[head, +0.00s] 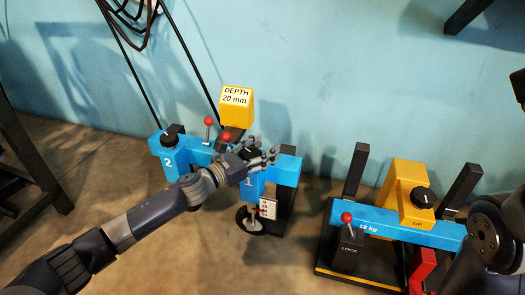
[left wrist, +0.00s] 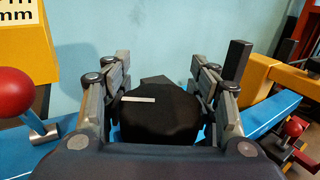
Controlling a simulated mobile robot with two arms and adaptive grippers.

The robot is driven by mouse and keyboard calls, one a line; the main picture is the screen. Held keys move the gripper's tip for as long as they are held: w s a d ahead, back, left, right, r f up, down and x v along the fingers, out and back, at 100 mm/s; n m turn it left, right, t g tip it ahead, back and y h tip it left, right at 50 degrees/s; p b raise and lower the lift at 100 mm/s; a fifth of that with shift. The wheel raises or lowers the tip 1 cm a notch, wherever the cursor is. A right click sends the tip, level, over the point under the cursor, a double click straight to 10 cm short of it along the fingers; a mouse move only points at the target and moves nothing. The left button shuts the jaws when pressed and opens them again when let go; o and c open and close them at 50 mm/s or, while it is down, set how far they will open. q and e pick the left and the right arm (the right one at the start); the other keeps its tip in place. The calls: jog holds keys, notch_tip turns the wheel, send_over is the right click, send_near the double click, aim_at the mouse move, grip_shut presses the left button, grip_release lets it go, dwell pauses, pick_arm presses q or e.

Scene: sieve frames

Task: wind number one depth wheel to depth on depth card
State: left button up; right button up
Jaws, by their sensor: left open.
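The depth card (head: 236,96) is a white label on a yellow block reading "DEPTH 20 mm"; its corner shows in the left wrist view (left wrist: 18,18). The number one depth wheel (left wrist: 160,112) is a black knob with a white mark line, on the blue frame (head: 288,168) above the "1". My left gripper (head: 265,158) is open over it; in the left wrist view its fingers (left wrist: 160,95) stand on both sides of the knob. I cannot tell whether they touch it. In the head view the gripper mostly hides this knob. A small white scale (head: 267,208) with a red pointer hangs below.
The number two knob (head: 173,133) is on the left of the frame. Red-balled levers (head: 208,121) stand between the knobs. A ground wheel (head: 250,220) is below. My right arm shows at the right edge.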

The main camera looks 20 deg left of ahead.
pick_arm(q)
jog(key=shift+c, duration=0.3)
jog(key=c, duration=0.8)
jog(key=shift+c, duration=0.2)
jog(key=shift+f, duration=0.1)
jog(key=shift+c, duration=0.2)
jog(key=shift+n+t+y+p, duration=0.3)
jog(key=shift+n+y, duration=0.1)
